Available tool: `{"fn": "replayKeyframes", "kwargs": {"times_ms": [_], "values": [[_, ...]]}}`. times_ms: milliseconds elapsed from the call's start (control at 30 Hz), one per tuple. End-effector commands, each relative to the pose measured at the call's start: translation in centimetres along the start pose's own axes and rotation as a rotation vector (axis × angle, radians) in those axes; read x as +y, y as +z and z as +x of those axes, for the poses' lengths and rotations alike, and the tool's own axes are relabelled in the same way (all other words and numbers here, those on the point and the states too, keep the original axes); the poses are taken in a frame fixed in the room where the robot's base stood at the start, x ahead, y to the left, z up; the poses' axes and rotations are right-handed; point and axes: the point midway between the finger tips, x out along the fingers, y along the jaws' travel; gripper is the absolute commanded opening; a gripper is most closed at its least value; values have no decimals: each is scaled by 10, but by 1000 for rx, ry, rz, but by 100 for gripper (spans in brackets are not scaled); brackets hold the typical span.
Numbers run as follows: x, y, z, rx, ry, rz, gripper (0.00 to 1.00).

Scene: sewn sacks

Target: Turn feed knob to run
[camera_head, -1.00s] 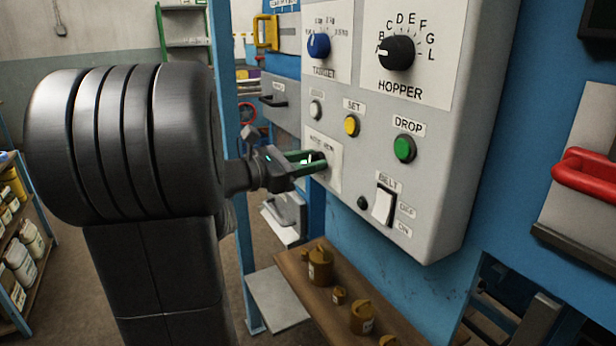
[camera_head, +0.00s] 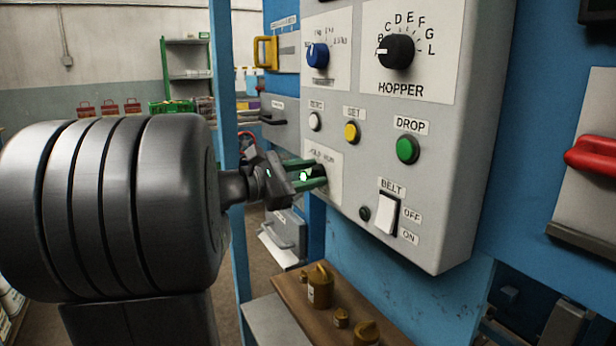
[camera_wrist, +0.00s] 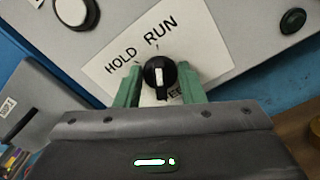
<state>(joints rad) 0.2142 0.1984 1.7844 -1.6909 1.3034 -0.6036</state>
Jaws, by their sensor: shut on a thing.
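The feed knob (camera_wrist: 160,76) is a small black knob with a white pointer line, on a white plate (camera_wrist: 115,78) marked HOLD and RUN. In the wrist view its line runs nearly straight up the picture, toward the tick under RUN. The word FEED below it is partly covered. My gripper (camera_wrist: 160,84) has its green fingers on either side of the knob, shut on it. In the head view my gripper (camera_head: 316,174) reaches the panel at the plate from the left; the knob is mostly hidden there by the fingers.
The grey panel (camera_head: 450,170) also carries the black HOPPER knob (camera_head: 396,51), a blue knob (camera_head: 318,55), a yellow SET button (camera_head: 351,133), a green DROP button (camera_head: 407,149) and the white BELT switch (camera_head: 387,213). Brass weights (camera_head: 320,286) stand on a wooden shelf (camera_head: 297,294) below.

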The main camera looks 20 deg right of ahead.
Motion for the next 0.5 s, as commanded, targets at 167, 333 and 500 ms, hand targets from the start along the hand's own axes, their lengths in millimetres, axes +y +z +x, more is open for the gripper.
{"fn": "replayKeyframes", "kwargs": {"times_ms": [167,333,500], "values": [[0,0,0,0,0,1,13],[0,0,0,0,0,1,56],[0,0,0,0,0,0,56]]}}
